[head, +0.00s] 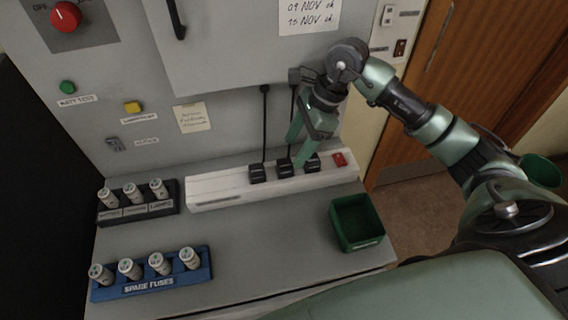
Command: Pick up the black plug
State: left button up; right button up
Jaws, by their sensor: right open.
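Three black plugs sit in a row in the white power strip (220,190) on the console ledge: a left plug (257,174), a middle plug (285,169) and a right plug (312,161). Black cords rise from the left and middle plugs. My right gripper (297,152) is open and empty, pointing down just above the middle and right plugs. Its fingers partly cover the right plug and the cords there. I cannot tell whether a fingertip touches a plug. My left gripper is not in view.
A red switch (339,159) is at the strip's right end. An empty green bin (344,238) stands at the front right. A dark fuse rack (140,211) and a blue spare-fuse rack (150,286) stand at left. The ledge between is clear. The panel rises behind.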

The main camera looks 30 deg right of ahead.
aim_at(285, 163)
jog(key=shift+a, duration=0.2)
jog(key=shift+a+f, duration=0.1)
jog(key=shift+f, duration=0.15)
jog(key=p+x, duration=0.1)
jog(key=x, duration=0.2)
jog(key=shift+a+f+p, duration=0.1)
jog(key=shift+f+p, duration=0.15)
jog(key=shift+p, duration=0.15)
jog(key=shift+w+a+f, duration=0.1)
jog(key=shift+a+f, duration=0.05)
jog(key=shift+f, duration=0.3)
jog(key=shift+c, duration=0.3)
grip_shut()
